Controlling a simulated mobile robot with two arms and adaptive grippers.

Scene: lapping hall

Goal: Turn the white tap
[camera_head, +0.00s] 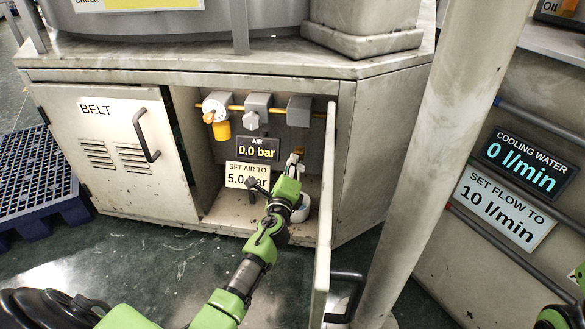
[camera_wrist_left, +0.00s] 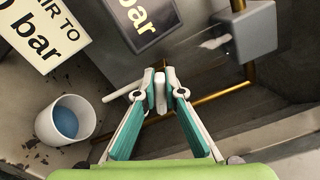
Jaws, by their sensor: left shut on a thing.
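My left gripper (camera_head: 292,166) reaches into the open cabinet, to the right of the air display. In the left wrist view its fingers (camera_wrist_left: 163,90) are closed around a white lever, which I take to be the white tap (camera_wrist_left: 160,93). The tap sits by a thin brass pipe. A white bar (camera_wrist_left: 122,97) sticks out to the left beside the fingertips; I cannot tell whether it belongs to the tap. In the head view the gripper mostly hides the tap.
The air display (camera_head: 257,149) reads 0.0 bar; a sign (camera_head: 247,177) says 5.0 bar. The open door (camera_head: 324,215) stands close right of my arm. A white cup (camera_wrist_left: 65,121) with blue inside sits below. The cooling water display (camera_head: 524,163) reads 0 l/min. A pillar (camera_head: 440,130) stands right.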

